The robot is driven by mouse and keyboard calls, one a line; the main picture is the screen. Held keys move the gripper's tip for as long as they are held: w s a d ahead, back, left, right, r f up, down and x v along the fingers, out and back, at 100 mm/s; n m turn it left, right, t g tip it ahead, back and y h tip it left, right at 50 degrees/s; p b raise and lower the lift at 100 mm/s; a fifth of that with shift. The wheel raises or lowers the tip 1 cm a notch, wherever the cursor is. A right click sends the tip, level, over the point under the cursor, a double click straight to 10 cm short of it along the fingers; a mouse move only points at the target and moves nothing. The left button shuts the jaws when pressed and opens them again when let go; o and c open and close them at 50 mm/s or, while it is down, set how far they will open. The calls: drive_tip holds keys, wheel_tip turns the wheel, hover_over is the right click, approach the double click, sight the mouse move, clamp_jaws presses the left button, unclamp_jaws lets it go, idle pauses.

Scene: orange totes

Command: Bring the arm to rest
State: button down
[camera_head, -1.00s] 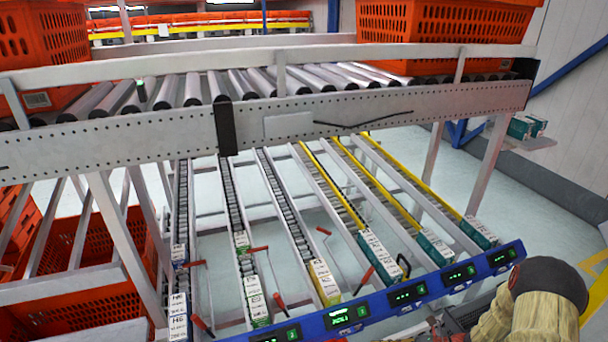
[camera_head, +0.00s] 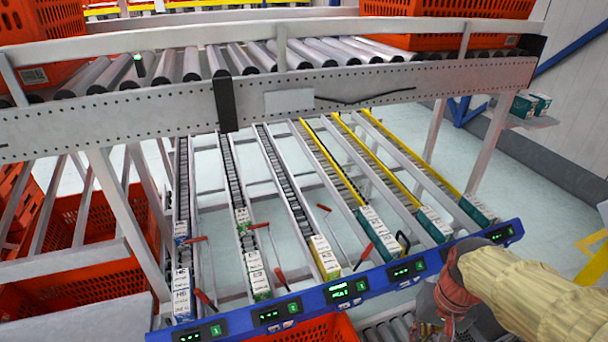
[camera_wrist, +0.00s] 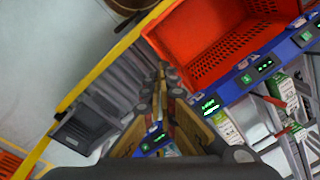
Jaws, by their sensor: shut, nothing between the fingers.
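My gripper (camera_wrist: 167,78) shows in the wrist view with its fingers together and nothing between them. In the head view my arm, in a beige sleeve, reaches in from the lower right. My gripper (camera_head: 432,325) is partly cut off by the bottom edge there, in front of the blue display rail. It is apart from the boxes in the lanes.
The blue rail (camera_head: 300,310) with green displays runs along the front of the sloped lanes, which hold several small boxes (camera_head: 379,232). An orange tote (camera_head: 318,330) is below the rail; it also shows in the wrist view (camera_wrist: 190,40). A grey roller conveyor crosses above.

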drive_tip(key=s+a+r+n+t, duration=0.1)
drive_tip(key=s+a+r+t, duration=0.1)
drive_tip(key=r, duration=0.4)
drive_tip(key=s+a+r+n+t+h, duration=0.1)
drive_tip(key=a+r+n+t, duration=0.1)
drive_tip(key=r, duration=0.4)
drive_tip(key=shift+s+a+r+n+t, duration=0.25)
drive_tip(key=shift+s+a+n+t, duration=0.1)
drive_tip(key=shift+a+t, duration=0.2)
idle(2.2)
